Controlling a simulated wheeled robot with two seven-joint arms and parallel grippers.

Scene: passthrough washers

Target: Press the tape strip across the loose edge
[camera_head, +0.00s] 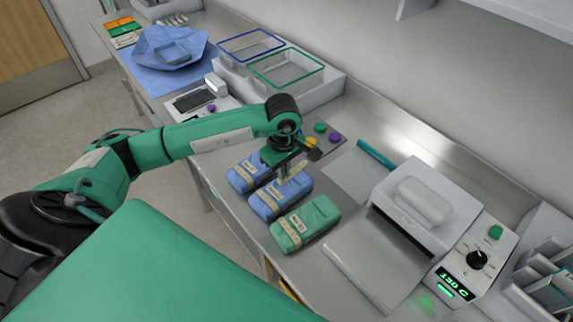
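Three wrapped packs lie in a row on the steel counter: a blue pack (241,179), a second blue pack (272,205) and a green pack (315,220). Each carries pale strips that look like tape or labels; a pale strip (292,223) shows on the green pack's left side. My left gripper (287,176) points down over the far end of the middle blue pack and partly hides it. I cannot tell whether it touches the pack or a strip, or whether its fingers are open or shut. No loose edge can be made out. My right gripper is out of view.
A sealing machine (425,205) with a control box (472,262) reading 130 C stands at the right. A teal stick (376,155) lies behind the packs. Two rimmed baskets (285,68) and a blue wrapped bundle (170,57) are farther back. The counter's front edge is close to the packs.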

